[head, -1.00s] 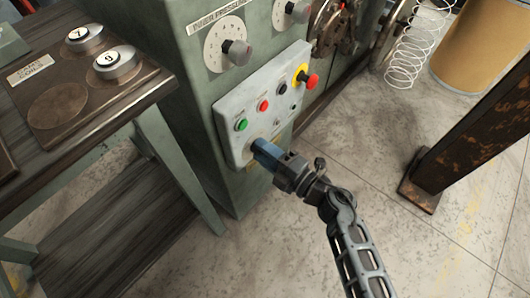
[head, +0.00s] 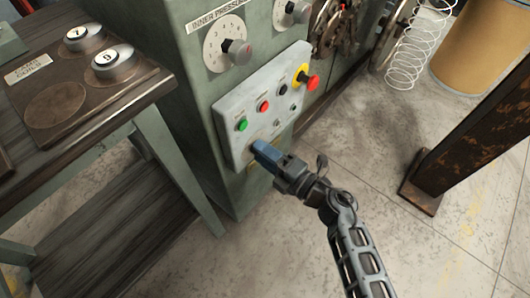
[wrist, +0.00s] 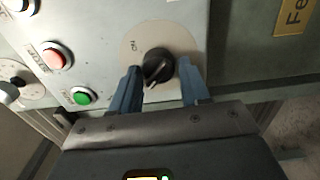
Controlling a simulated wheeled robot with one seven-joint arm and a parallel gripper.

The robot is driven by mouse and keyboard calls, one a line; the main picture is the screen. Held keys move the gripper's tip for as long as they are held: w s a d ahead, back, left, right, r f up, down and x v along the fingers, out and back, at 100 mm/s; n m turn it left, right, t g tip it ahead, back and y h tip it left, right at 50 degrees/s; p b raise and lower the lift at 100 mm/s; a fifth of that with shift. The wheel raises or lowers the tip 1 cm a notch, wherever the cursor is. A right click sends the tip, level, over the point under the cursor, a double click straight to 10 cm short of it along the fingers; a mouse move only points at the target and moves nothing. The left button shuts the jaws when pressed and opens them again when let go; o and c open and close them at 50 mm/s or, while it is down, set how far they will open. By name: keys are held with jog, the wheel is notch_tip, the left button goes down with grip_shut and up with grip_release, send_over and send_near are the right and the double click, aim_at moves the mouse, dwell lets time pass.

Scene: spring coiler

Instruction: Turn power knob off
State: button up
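The power knob (wrist: 158,66) is a black round knob with a pale pointer line, on a beige round plate (wrist: 187,35) marked "ON". It sits on the light grey control panel (head: 228,106) of the machine. In the wrist view my gripper (wrist: 160,82) has its two blue fingers apart, one on each side of the knob. The right finger looks close to the knob's edge; I cannot tell whether either finger touches it. In the head view my gripper (head: 258,148) is at the panel's lower left and hides the knob.
The panel also has a green button (head: 241,125), a red button (head: 264,106), a black switch (head: 282,89) and a red emergency stop (head: 312,83). A wooden-topped table (head: 110,105) stands at left. A rusty post (head: 470,125) stands at right, with open floor between.

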jog(key=shift+o, duration=1.4)
jog(key=p+v, duration=0.1)
jog(key=v, duration=0.6)
jog(key=shift+s+d, duration=0.25)
jog(key=shift+d, duration=0.05)
jog(key=s+d+r+m+t+h+p, duration=0.2)
jog(key=s+d+r+m+h+p, duration=0.2)
jog(key=s+r+m, duration=0.9)
jog(key=s+d+r+m+t+h+p, duration=0.1)
jog(key=s+d+r+m+h+p, duration=0.4)
jog(key=s+d+r+m+h, duration=0.5)
jog(key=s+d+r+m, duration=0.3)
jog(key=s+r+m, duration=0.1)
jog(key=s, duration=0.5)
jog(key=shift+m+t, duration=0.4)
jog(key=shift+m, duration=0.4)
